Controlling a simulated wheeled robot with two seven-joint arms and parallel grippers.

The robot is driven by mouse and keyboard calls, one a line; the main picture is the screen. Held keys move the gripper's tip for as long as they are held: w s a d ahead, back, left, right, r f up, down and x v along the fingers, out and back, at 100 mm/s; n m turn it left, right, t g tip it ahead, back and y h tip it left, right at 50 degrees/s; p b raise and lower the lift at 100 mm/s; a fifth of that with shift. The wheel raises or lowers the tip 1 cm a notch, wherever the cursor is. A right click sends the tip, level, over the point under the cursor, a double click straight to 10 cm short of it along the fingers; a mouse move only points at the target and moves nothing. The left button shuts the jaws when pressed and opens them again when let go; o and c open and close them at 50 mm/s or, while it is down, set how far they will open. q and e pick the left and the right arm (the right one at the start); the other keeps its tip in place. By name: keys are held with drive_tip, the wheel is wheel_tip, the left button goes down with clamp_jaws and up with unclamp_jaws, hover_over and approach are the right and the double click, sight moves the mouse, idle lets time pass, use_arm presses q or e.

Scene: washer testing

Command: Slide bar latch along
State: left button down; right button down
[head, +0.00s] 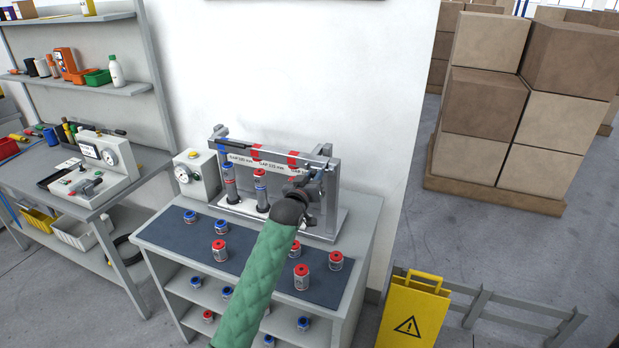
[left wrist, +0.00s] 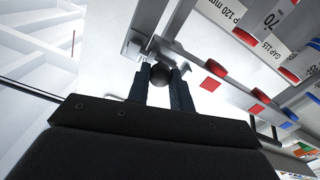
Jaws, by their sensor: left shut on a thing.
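A grey metal test rig (head: 325,153) stands at the back of a small bench. It carries white gap labels and upright cylinders with blue and red caps. My left arm, in a green sleeve, reaches up to the rig's right end. My left gripper (head: 311,184) is there and covers part of the rig. In the left wrist view its two dark fingers are shut on a round black knob (left wrist: 160,76) beside a grey metal bar (left wrist: 148,48). I take the knob to be the latch handle. The latch's travel is hard to make out. My right gripper is out of view.
The bench's dark mat (head: 180,234) holds several red- and blue-capped cylinders, with more on its shelves. A gauge box (head: 195,175) stands left of the rig. A yellow caution sign (head: 412,312) and low grey rail (head: 490,300) stand on the floor at right.

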use_arm(q)
drive_tip(key=c, duration=1.3)
unclamp_jaws()
drive_tip(key=shift+d, duration=0.2)
drive_tip(key=shift+o, duration=0.5)
drive_tip(key=shift+d, duration=0.1)
drive_tip(key=b+v, duration=0.3)
drive_tip(key=v, duration=0.5)
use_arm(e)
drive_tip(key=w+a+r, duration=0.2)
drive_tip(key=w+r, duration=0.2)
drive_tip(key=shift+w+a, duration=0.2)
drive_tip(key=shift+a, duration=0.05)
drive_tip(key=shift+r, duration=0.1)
